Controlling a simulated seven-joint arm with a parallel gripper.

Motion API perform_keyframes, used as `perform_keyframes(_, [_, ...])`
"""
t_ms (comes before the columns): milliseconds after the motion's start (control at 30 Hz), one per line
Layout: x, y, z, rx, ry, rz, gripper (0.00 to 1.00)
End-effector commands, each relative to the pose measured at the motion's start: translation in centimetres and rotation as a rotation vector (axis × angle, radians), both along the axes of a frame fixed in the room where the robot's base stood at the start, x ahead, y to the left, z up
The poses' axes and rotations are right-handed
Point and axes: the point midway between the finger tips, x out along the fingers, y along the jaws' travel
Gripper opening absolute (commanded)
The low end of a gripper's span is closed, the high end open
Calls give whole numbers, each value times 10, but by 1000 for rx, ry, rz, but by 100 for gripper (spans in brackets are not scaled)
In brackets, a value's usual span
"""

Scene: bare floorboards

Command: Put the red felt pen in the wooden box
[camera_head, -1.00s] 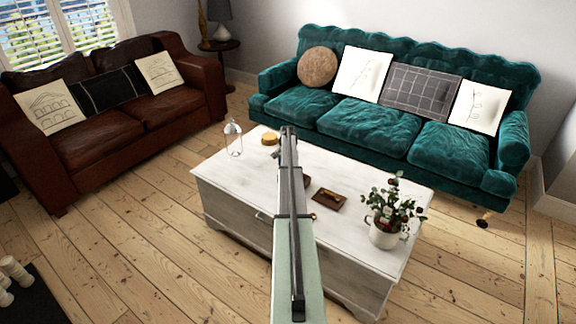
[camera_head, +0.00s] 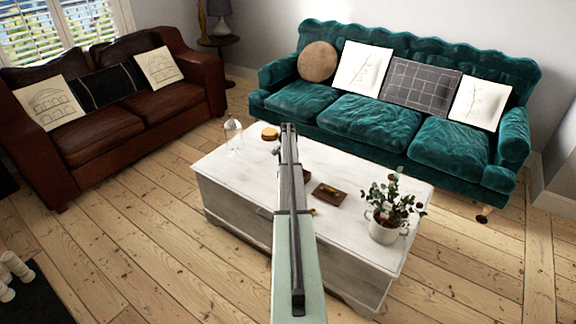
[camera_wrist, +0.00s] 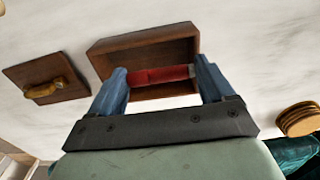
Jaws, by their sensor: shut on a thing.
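The red felt pen (camera_wrist: 160,76) lies crosswise between the two blue fingers of my gripper (camera_wrist: 162,78) in the wrist view, and the gripper is shut on it. The open wooden box (camera_wrist: 120,42) is behind the pen, and the pen overlaps its opening. I cannot tell how far the pen is above the box floor. In the head view my arm covers most of the gripper and hides the pen and most of the box.
A wooden lid with a handle (camera_head: 329,194) lies beside the box on the white chest table (camera_head: 235,172); it also shows in the wrist view (camera_wrist: 45,82). Round wooden coasters (camera_head: 270,133), a glass lantern (camera_head: 233,137) and a potted plant (camera_head: 384,230) stand on the table.

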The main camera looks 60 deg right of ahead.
Motion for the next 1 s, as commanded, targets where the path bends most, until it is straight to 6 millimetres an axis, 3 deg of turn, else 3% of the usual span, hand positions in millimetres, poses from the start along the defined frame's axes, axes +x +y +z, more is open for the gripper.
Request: perform_keyframes(1000, [0,0,-20,0,0,0,53])
